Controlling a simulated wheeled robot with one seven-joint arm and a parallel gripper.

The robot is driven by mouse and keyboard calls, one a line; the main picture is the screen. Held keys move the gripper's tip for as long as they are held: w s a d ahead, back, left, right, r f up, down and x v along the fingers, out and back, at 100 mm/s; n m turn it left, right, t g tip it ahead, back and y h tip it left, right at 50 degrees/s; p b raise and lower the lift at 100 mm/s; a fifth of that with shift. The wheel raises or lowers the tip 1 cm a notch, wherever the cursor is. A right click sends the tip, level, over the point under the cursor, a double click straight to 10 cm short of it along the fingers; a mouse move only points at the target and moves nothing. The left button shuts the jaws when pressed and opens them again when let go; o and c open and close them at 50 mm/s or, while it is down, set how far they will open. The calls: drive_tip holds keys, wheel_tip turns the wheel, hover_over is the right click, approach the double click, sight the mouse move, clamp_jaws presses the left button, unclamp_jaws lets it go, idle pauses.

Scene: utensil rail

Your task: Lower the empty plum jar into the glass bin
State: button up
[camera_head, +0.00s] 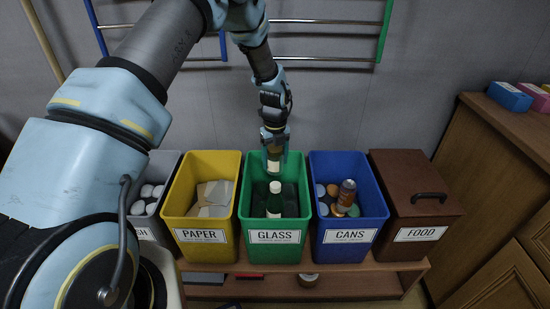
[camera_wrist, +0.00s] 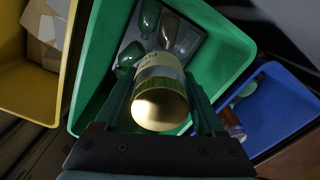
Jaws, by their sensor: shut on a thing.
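The plum jar (camera_wrist: 160,92) is a short cylinder with a pale label and a pale round end facing the wrist camera. My gripper (camera_head: 274,146) is shut on it, with a finger on each side in the wrist view (camera_wrist: 160,108). In the head view the jar (camera_head: 274,164) hangs below my gripper over the rear part of the open green glass bin (camera_head: 272,254). I cannot tell whether its lower end is below the rim. More glass shows deeper in the wrist view.
The yellow paper bin (camera_head: 200,252) stands left of the green bin, the blue cans bin (camera_head: 346,250) right. A grey bin (camera_head: 147,228) and a lidded brown food bin (camera_head: 415,210) flank them. Metal rails (camera_head: 325,21) cross the wall behind. A wooden cabinet (camera_head: 510,130) stands at right.

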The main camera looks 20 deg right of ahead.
wheel_tip(320, 180, down, 7)
drive_tip(key=b, duration=0.3)
drive_tip(key=shift+b, duration=0.3)
idle(0.7)
drive_tip(key=shift+f+b, duration=1.4)
drive_tip(key=shift+f, duration=1.15)
idle(1.5)
drive_tip(key=o, duration=1.5)
wheel_tip(320, 180, up, 11)
drive_tip(key=shift+f+p, duration=0.1)
drive_tip(key=shift+p, duration=0.2)
